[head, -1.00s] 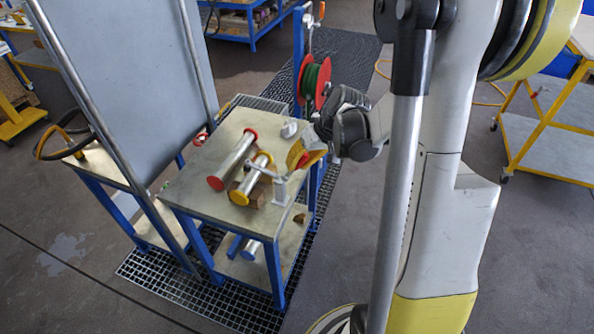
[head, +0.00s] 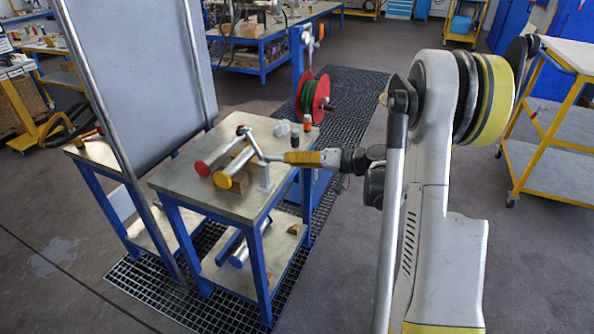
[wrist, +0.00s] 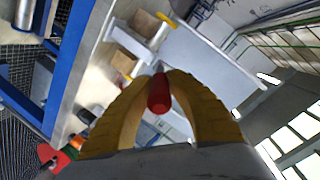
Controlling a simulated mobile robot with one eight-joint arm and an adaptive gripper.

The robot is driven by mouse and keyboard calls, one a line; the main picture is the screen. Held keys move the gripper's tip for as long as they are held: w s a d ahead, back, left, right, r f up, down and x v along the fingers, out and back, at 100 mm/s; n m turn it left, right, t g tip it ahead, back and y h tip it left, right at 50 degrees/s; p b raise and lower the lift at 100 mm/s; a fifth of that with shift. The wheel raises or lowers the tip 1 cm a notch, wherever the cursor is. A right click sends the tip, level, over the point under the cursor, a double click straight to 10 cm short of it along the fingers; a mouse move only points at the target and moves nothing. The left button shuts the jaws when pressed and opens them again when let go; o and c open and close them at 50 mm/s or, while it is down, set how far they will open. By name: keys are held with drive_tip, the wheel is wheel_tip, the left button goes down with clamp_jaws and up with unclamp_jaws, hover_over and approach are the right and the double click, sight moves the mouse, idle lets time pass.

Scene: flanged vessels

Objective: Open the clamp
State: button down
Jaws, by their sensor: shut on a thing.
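My gripper (head: 287,157) has yellow fingers. It is shut around a red handle (wrist: 158,95), with a finger on each side in the wrist view. In the head view the handle is mostly hidden by the fingers. The toggle clamp (head: 265,175) stands at the table's right edge, its handle pointing right towards my gripper. The clamp's bar (head: 253,143) slants up and left, raised above the pipe.
The worktable (head: 175,178) also carries a pipe with a red end (head: 202,168) and small fittings (head: 282,128). A red reel (head: 314,96) stands behind it. A tall grey panel (head: 145,85) rises at left. Floor right of the table is clear.

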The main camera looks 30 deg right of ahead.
drive_tip(key=shift+f+t+y+b, duration=0.3)
drive_tip(key=shift+f+t+b, duration=0.05)
drive_tip(key=shift+t+b, duration=0.05)
idle(0.4)
drive_tip(key=c, duration=1.2)
unclamp_jaws()
drive_tip(key=shift+c, duration=0.2)
drive_tip(key=v, duration=1.2)
drive_tip(key=shift+a+r, duration=0.1)
drive_tip(key=shift+a, duration=0.05)
